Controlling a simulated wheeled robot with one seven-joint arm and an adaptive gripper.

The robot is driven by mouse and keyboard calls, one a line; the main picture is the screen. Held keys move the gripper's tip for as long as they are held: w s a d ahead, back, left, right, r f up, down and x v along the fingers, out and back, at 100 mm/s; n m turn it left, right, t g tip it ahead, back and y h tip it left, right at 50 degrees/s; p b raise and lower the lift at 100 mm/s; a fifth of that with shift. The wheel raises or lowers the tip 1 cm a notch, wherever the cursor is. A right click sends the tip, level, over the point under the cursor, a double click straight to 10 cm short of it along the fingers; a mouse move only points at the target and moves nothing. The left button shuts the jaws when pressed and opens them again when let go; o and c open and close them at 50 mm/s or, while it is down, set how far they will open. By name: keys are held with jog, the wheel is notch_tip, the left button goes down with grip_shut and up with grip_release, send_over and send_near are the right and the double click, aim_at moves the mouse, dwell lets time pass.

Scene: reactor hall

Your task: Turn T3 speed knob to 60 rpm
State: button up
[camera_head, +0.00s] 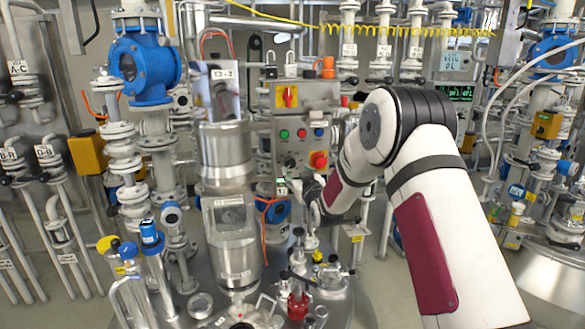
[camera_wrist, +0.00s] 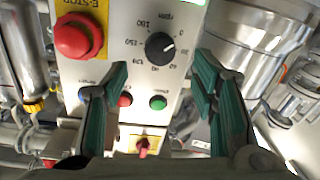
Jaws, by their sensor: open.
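The T3 speed knob (camera_wrist: 160,46) is a round black knob on a grey control panel (camera_wrist: 180,12), seen upside down in the wrist view. An rpm scale runs around it; its white pointer mark appears to point toward the low end, near 0 to 20. In the head view the knob (camera_head: 290,161) is small on the panel's lower part. My gripper (camera_wrist: 162,66) is open and empty. Its two green-padded fingers lie on either side of the knob's picture position, apart from it. In the head view my gripper (camera_head: 306,190) is partly hidden, just below the panel.
A red E-stop button (camera_wrist: 78,36) on a yellow plate sits beside the knob. Green (camera_wrist: 158,102) and red (camera_wrist: 124,100) buttons and a red switch (camera_wrist: 144,147) are on the same panel. A steel cylinder (camera_head: 226,150) stands close to the panel's left.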

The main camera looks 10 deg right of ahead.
aim_at(291, 164)
jog(key=shift+w+a, duration=0.15)
jog(key=shift+w, duration=1.35)
jog(key=shift+w+a, duration=0.1)
jog(key=shift+w, duration=1.35)
jog(key=c, duration=1.2)
